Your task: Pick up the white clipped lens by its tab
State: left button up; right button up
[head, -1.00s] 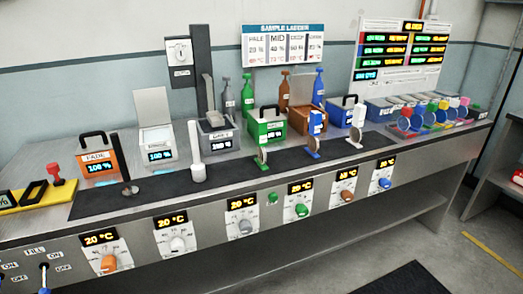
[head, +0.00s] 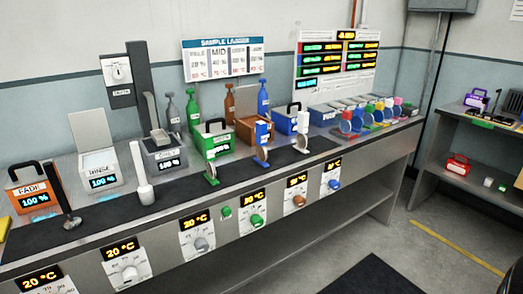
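Several round lenses stand in a row on the dark mat of the long bench. The rightmost lens (head: 302,142) is a grey-brown disc with an upright white tab (head: 303,122) above it; this looks like the white clipped lens. To its left are a lens with a blue tab (head: 262,156) and a lens on a green foot (head: 211,173). Farther left, a white upright piece with a white cylindrical base (head: 145,192) stands on the mat; I cannot tell whether it holds a lens. Neither of my grippers is in view.
Coloured boxes line the bench behind the mat (head: 110,222), including an orange one (head: 36,188), a white one (head: 98,172) and a green one (head: 214,142). Knobs and temperature displays run along the front. A side shelf (head: 485,128) stands right; the floor between is open.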

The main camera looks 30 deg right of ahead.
aim_at(303, 117)
jog(key=z, duration=1.4)
jog(key=i+l+u, duration=0.1)
jog(key=u, duration=0.3)
jog(key=l+u, duration=0.1)
jog(key=u, duration=0.25)
jog(key=i+l+u, duration=0.1)
jog(key=u, duration=0.3)
jog(key=l+u, duration=0.25)
jog(key=l, duration=0.2)
jog(key=l+u, duration=0.25)
jog(key=l, duration=0.25)
jog(key=l+u, duration=0.2)
jog(key=l, duration=0.7)
